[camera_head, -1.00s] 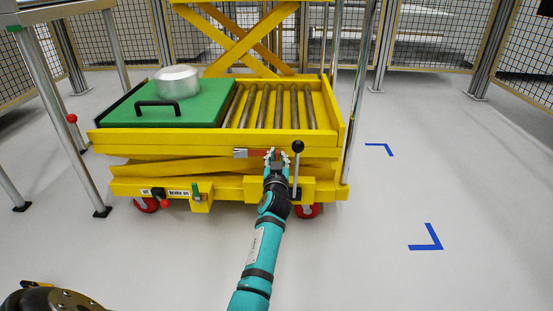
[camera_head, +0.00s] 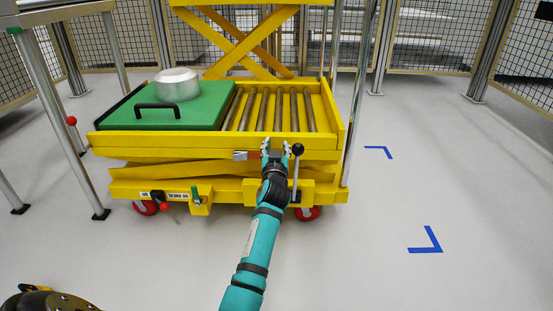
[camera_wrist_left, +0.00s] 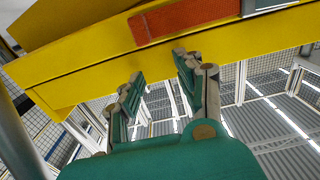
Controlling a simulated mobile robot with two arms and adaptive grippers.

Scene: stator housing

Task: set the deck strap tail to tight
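The deck strap shows as a short orange-red band (camera_head: 254,155) with a grey metal buckle (camera_head: 240,156) on the front edge of the yellow lift cart's deck. In the left wrist view the strap (camera_wrist_left: 185,18) lies flat along the yellow edge, with its buckle (camera_wrist_left: 256,5) at the upper right. My left gripper (camera_head: 276,149) is in front of the deck edge, just right of the strap's visible part. In the left wrist view its fingers (camera_wrist_left: 158,68) are apart with nothing between them, and the strap is beyond their tips. My right gripper is not in view.
A black-knobbed lever (camera_head: 298,150) stands close to the right of my left gripper. The deck carries rollers (camera_head: 262,108) and a green plate (camera_head: 190,112) with a black handle and a silver cylinder (camera_head: 176,83). The floor at right is clear.

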